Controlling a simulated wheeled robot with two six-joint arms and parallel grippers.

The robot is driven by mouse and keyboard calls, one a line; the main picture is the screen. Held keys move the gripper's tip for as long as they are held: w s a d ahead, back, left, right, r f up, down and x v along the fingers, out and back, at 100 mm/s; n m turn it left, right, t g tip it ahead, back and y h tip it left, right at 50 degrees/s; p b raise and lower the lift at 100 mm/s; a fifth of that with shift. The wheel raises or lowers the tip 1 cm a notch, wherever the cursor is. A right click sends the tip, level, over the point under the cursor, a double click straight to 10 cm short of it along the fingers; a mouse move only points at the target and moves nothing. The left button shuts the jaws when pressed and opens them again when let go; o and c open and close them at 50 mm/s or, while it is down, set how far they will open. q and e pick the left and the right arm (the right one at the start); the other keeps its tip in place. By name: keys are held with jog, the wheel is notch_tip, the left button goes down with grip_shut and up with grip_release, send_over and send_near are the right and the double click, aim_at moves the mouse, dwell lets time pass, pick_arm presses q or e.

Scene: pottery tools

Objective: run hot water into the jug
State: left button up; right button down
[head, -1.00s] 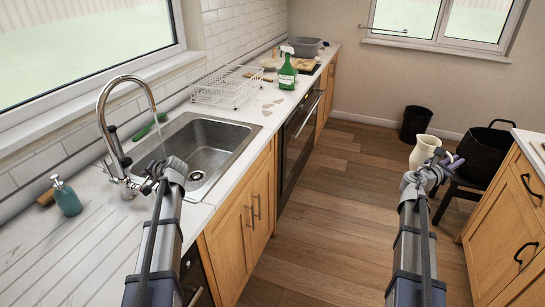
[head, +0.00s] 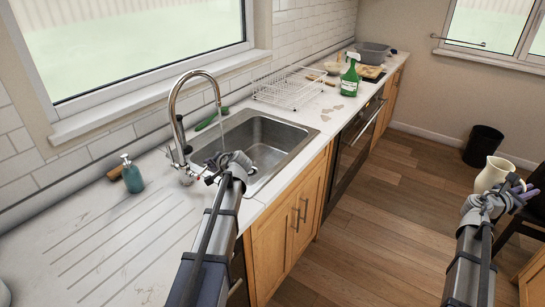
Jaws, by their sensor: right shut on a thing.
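The chrome tap (head: 176,115) arches over the steel sink (head: 275,137), and a thin stream of water falls from its spout into the basin. Whether the water is hot does not show. My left gripper (head: 208,173) is at the tap's base, close to its lever; its own wrist hides the jaws, so contact and opening are unclear. The cream jug (head: 492,174) is upright in my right gripper (head: 507,193), held out over the floor to the right, well away from the sink. The jug's lower part is hidden behind that gripper.
A soap bottle (head: 132,174) stands left of the tap and a green brush (head: 206,121) lies behind the sink. A wire dish rack (head: 290,88) and a green spray bottle (head: 350,78) stand further along the counter. The draining board (head: 110,235) is clear.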

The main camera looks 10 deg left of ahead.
pick_arm(q)
jog(key=p+v, duration=0.3)
jog(key=v, duration=0.5)
jog(key=shift+f, duration=0.1)
jog(key=s+d+f+g+h, duration=0.3)
jog(key=s+d+f+h, duration=0.1)
jog(key=s+d, duration=1)
jog(key=s+d+f+m+g+h, duration=0.1)
jog(key=s+d+f+g+h, duration=0.3)
jog(key=s+d, duration=1)
notch_tip(320, 180, down, 2)
jog(key=shift+d+f, duration=0.15)
jog(key=shift+f, duration=0.1)
